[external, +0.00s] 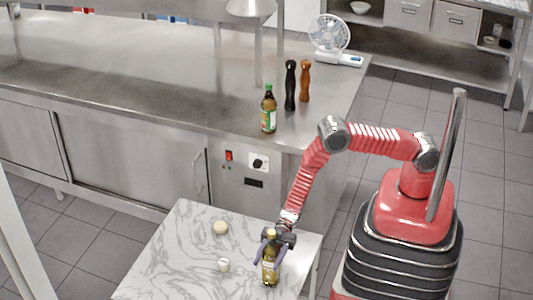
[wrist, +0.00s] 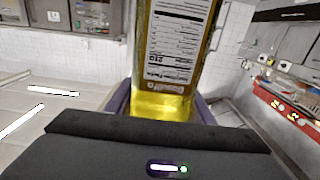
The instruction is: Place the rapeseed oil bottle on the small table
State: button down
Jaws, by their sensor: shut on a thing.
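The oil bottle (external: 270,268), with yellow oil and a pale label, is held upright by my gripper (external: 270,246). Its purple fingers are shut around the bottle from both sides. In the wrist view the bottle (wrist: 178,45) fills the upper middle, with a nutrition label facing the camera. I cannot read its product name. The small table (external: 175,255) has a white marbled top. The bottle is over the table's right front part, and I cannot tell whether its base touches the top.
On the steel counter (external: 150,75) stand a green-labelled bottle (external: 268,112), a dark mill (external: 290,86), a brown mill (external: 305,82) and a fan (external: 329,38).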

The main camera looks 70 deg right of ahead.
jog(key=shift+f, duration=0.25)
jog(key=c, duration=0.8)
grip_release()
jog(key=shift+f, duration=0.15)
jog(key=shift+c, duration=0.2)
jog(key=d, duration=1.2)
